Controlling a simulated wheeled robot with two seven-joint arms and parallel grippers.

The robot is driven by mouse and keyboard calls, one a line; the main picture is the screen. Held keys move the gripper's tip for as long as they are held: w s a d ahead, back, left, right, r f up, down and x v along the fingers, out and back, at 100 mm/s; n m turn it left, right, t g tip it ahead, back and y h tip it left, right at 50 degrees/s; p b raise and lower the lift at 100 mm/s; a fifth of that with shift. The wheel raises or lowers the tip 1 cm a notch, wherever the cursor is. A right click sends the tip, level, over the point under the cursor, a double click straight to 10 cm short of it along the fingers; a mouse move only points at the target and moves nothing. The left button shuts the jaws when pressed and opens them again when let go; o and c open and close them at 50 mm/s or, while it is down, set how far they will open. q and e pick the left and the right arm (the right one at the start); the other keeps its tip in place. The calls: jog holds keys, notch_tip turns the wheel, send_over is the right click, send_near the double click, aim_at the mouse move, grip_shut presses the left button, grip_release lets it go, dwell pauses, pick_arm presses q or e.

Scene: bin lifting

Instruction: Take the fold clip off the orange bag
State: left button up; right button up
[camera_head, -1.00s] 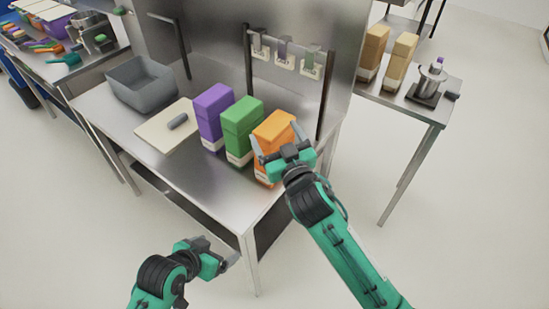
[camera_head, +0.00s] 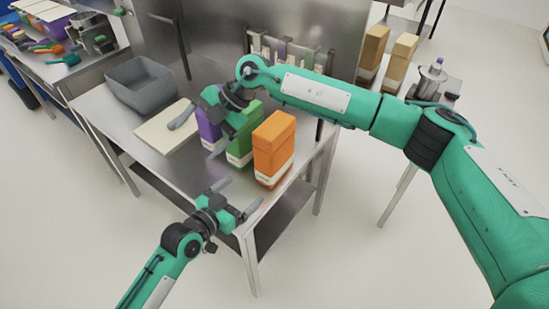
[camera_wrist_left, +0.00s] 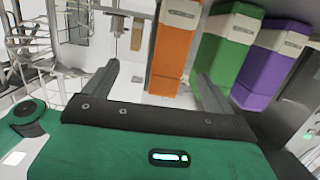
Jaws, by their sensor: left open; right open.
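The orange bag (camera_head: 272,150) stands upright at the table's front right corner, with a white band near its base. I cannot make out a fold clip on its top. My left gripper (camera_head: 240,193) is open at the table's front edge, left of and below the orange bag in the head view. In the left wrist view the orange bag (camera_wrist_left: 174,50) appears between and beyond its spread fingers, not gripped. My right gripper (camera_head: 190,142) is open above the cutting board (camera_head: 160,135) and in front of the purple bag (camera_head: 207,130). No held object is distinguishable in it.
A green bag (camera_head: 240,150) stands between the purple and orange bags, partly hidden by my right arm. A grey bin (camera_head: 140,85) sits at the back left. A rack with hanging clips (camera_head: 262,45) stands behind, partly covered by my arm. A side table holds beige bags (camera_head: 373,48).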

jog(key=w+d+r+m+t+h, duration=0.1)
jog(key=w+d+t+h, duration=0.1)
jog(key=w+d+h, duration=0.5)
notch_tip(320, 180, up, 5)
jog(key=m+t+h, duration=0.1)
jog(key=m+h, duration=0.1)
send_over(274, 125)
pick_arm(q)
jog(key=w+d+r, duration=0.1)
jog(key=w+d, duration=0.1)
jog(key=w, duration=0.3)
jog(key=w+d+t, duration=0.1)
jog(key=w+d, duration=0.2)
jog(key=w, duration=0.1)
jog(key=w+d+r+t, duration=0.1)
jog(key=w+d, duration=0.1)
jog(key=w, duration=0.3)
jog(key=shift+w+d+r+h, duration=0.3)
jog(key=shift+h, duration=0.1)
pick_arm(e)
jog(key=shift+w+d, duration=0.1)
jog(key=shift+w, duration=0.05)
